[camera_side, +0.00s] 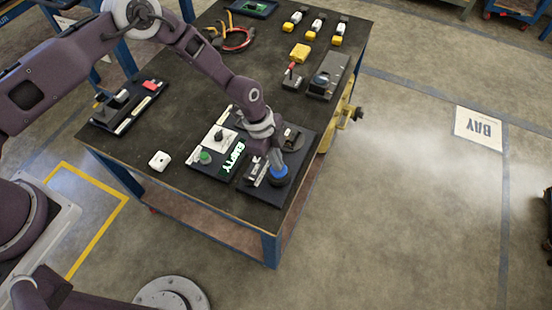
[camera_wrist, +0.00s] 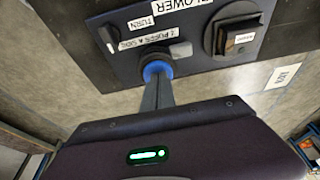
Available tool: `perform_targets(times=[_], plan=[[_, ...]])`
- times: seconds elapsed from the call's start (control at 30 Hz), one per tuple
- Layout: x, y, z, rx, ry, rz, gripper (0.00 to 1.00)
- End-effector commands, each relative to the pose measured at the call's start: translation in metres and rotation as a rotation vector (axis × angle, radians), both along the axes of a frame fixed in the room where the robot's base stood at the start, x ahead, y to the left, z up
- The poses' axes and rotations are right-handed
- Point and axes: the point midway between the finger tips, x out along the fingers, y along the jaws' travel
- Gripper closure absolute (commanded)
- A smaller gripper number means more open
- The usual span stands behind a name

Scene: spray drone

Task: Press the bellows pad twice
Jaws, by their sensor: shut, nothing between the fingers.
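In the wrist view the blue pad (camera_wrist: 156,70) is partly hidden behind my fingers, beside a label (camera_wrist: 148,37) reading roughly "2 puffs a side". My gripper (camera_side: 277,163) is shut and empty, with its fingertips pointing down at the blue pad. The fingers also show in the wrist view (camera_wrist: 157,85). I cannot tell whether the tips touch the pad or how far it is pressed.
A yellow machine (camera_side: 338,122) hangs off the table's right edge, with pale haze on the floor beyond.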

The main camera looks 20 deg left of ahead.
Motion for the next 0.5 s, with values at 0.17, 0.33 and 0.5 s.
perform_targets(times=[0.17, 0.33, 0.5], plan=[[-0.003, 0.002, 0.006, 0.005, 0.006, -0.003, 1.00], [-0.001, 0.002, 0.046, 0.000, -0.002, 0.000, 1.00], [0.000, 0.015, 0.087, -0.001, -0.003, 0.001, 1.00]])
